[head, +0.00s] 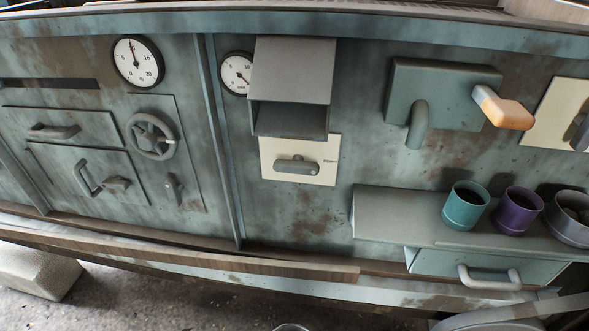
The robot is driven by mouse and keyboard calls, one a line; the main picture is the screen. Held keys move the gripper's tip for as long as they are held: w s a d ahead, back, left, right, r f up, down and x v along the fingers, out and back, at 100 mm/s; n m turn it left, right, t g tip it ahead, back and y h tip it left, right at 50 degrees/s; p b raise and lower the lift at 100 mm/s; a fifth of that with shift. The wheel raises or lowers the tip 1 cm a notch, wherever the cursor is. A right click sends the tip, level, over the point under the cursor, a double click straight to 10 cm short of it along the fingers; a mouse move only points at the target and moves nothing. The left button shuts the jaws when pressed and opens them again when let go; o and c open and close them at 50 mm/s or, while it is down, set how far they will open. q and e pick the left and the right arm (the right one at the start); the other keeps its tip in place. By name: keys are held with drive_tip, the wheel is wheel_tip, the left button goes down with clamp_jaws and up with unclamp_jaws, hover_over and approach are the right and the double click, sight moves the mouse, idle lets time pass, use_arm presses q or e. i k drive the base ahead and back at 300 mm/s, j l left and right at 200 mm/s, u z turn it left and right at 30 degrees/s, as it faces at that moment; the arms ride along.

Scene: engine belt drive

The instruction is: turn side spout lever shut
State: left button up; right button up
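The side spout is a teal box (445,90) on the wall at the upper right, with a bent pipe (418,125) pointing down at its front left. Its lever (506,108) has an orange grip and a pale collar. It sticks out to the right from the box's right side, tilted a little downward. Nothing touches the lever. Neither of my grippers can be made out in the head view.
A shelf (390,215) below the spout holds a teal cup (465,207), a purple cup (517,212) and a grey pot (568,220). A drawer handle (490,281) juts out beneath. A hooded chute (292,75) stands left of the spout.

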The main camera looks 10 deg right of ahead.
sight(297, 166)
drive_tip(key=j, duration=0.8)
drive_tip(key=k+j, duration=0.1)
drive_tip(key=j, duration=0.7)
